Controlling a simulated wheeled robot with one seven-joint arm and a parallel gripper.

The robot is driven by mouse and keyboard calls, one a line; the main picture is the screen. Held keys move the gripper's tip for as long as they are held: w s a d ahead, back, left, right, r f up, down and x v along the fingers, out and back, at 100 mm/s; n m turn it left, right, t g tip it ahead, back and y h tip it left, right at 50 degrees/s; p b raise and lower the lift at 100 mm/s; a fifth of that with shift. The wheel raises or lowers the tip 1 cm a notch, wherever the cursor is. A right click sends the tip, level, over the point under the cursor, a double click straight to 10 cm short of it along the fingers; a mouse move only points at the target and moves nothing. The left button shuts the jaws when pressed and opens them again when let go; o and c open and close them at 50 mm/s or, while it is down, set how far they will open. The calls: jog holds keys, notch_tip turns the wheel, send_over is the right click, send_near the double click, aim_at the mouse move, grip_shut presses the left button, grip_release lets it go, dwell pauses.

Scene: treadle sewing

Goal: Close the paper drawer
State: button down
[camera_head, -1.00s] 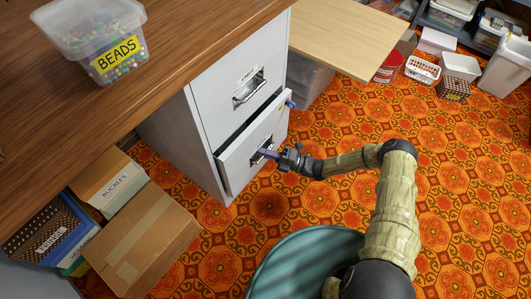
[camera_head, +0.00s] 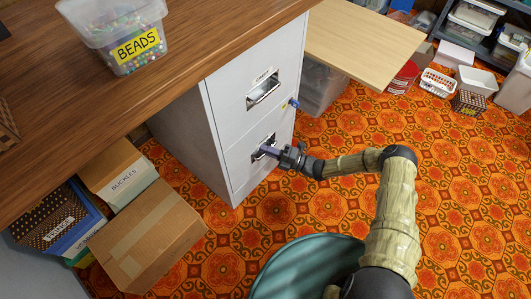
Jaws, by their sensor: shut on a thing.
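The white two-drawer filing cabinet (camera_head: 180,140) stands under the wooden worktop. Its lower drawer (camera_head: 245,178) looks flush, or nearly flush, with the cabinet front. My gripper (camera_head: 270,150) is at the lower drawer's front and is shut on its metal handle (camera_head: 261,151), which it partly hides. The upper drawer (camera_head: 232,104) looks closed, with a metal handle (camera_head: 263,89) and a small label above it that I cannot read for certain. No label on the lower drawer is readable, so I cannot confirm which one is the paper drawer.
A tub of beads (camera_head: 115,35) stands on the worktop (camera_head: 190,45). A cardboard box (camera_head: 145,235), a buckles box (camera_head: 118,175) and a fringe box (camera_head: 60,225) lie left of the cabinet. A small blue item (camera_head: 293,102) sits at the cabinet's right edge.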

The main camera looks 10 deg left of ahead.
jog(key=shift+w+a, duration=0.15)
jog(key=shift+a, duration=0.05)
jog(key=c, duration=1.8)
grip_release()
jog(key=shift+a, duration=0.1)
jog(key=shift+d, duration=0.2)
jog(key=s+d+f+p, duration=0.1)
jog(key=d+f+p, duration=0.2)
jog(key=d, duration=1.4)
jog(key=shift+s+p, duration=0.2)
jog(key=shift+p, duration=0.25)
jog(key=shift+a, duration=0.1)
